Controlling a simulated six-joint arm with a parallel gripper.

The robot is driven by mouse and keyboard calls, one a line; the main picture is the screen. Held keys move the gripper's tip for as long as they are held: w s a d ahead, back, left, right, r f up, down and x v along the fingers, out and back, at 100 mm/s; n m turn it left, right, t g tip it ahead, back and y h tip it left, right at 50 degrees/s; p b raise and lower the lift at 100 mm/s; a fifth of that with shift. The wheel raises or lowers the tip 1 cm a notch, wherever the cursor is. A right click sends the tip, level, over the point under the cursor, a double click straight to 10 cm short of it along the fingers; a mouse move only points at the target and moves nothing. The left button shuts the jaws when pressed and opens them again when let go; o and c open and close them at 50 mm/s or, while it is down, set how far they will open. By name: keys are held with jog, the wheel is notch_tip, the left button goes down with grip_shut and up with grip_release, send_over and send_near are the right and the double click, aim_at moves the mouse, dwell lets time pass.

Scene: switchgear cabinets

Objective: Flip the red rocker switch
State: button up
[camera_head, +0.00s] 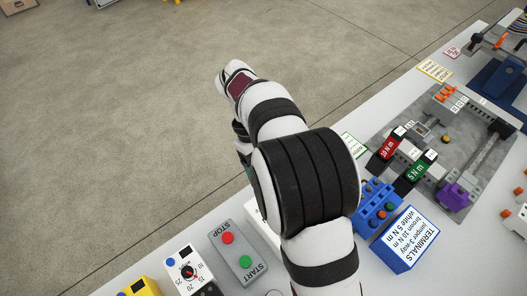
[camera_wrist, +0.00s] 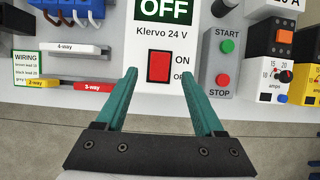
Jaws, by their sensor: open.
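The red rocker switch (camera_wrist: 158,67) sits on a white panel (camera_wrist: 184,54) marked "Klervo 24 V", with "ON" and a partly hidden second label to its right. It shows in the wrist view, near the top centre. My gripper (camera_wrist: 158,72) is open, with its two green fingers on either side of the switch in the picture. I cannot tell how far the fingertips are from the panel. No object is between the fingers.
A grey START/STOP box (camera_wrist: 222,62) stands right of the switch, with the amps units (camera_wrist: 268,75) beyond it. Wiring bars (camera_wrist: 85,86) and a WIRING card (camera_wrist: 27,68) lie left. Blue TERMINALS block (camera_head: 377,205) and torque tools (camera_head: 388,145) are right of my arm.

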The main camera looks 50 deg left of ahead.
jog(key=v, duration=1)
jog(key=shift+r, duration=0.2)
jog(key=w+d+r+m+g+y, duration=0.15)
jog(key=d+m, duration=0.25)
jog(key=d, duration=0.4)
jog(key=w+d+r+m+y, duration=0.1)
jog(key=w+d+r+m, duration=0.15)
jog(key=d, duration=0.55)
jog(key=w+d+r+m+g+y, duration=0.1)
jog(key=w+d+r+m, duration=0.1)
jog(key=d+m, duration=0.5)
jog(key=s+d+f+m+t+y, duration=0.1)
jog(key=s+d+f+m, duration=0.2)
jog(key=s+d+m, duration=0.2)
jog(key=s+d+f+m+t+y, duration=0.1)
jog(key=s+d+f+m, duration=0.3)
jog(key=d, duration=0.4)
jog(key=s+m+y, duration=0.1)
jog(key=s, duration=0.1)
jog(key=shift+s+f, duration=0.3)
jog(key=shift+f, duration=0.05)
